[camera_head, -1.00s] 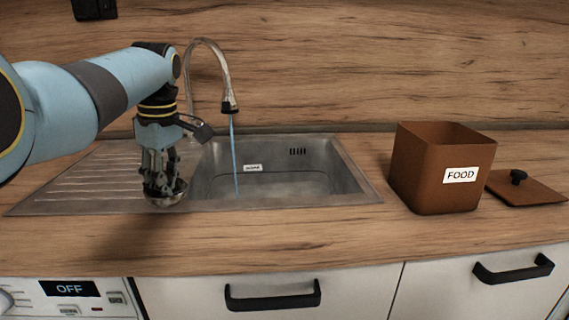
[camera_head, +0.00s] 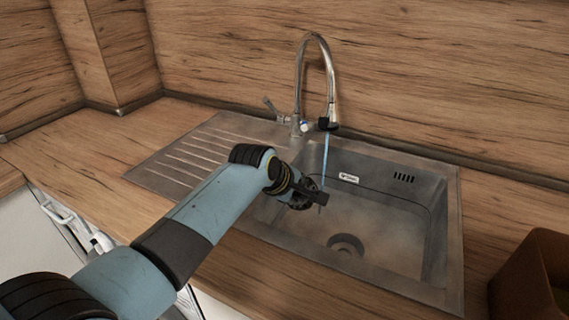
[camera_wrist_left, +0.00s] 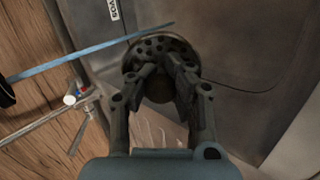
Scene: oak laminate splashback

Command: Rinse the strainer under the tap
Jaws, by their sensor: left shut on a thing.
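My left gripper (camera_head: 308,198) is over the left part of the sink basin (camera_head: 395,235). It is shut on the strainer, a round metal piece with holes. The strainer (camera_wrist_left: 158,46) shows beyond the fingertips (camera_wrist_left: 160,72) in the left wrist view; in the head view the gripper mostly hides it. The chrome tap (camera_head: 300,75) is running. Its thin blue water stream (camera_head: 325,155) falls close to the gripper. In the wrist view the stream (camera_wrist_left: 100,45) passes along the strainer's rim; I cannot tell whether it touches. My right gripper is not in view.
The ribbed drainboard (camera_head: 190,155) left of the basin is clear. The drain (camera_head: 345,243) is uncovered in the basin floor. A brown container (camera_head: 532,285) stands at the right edge. A tap lever (camera_head: 272,106) sticks out left of the spout.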

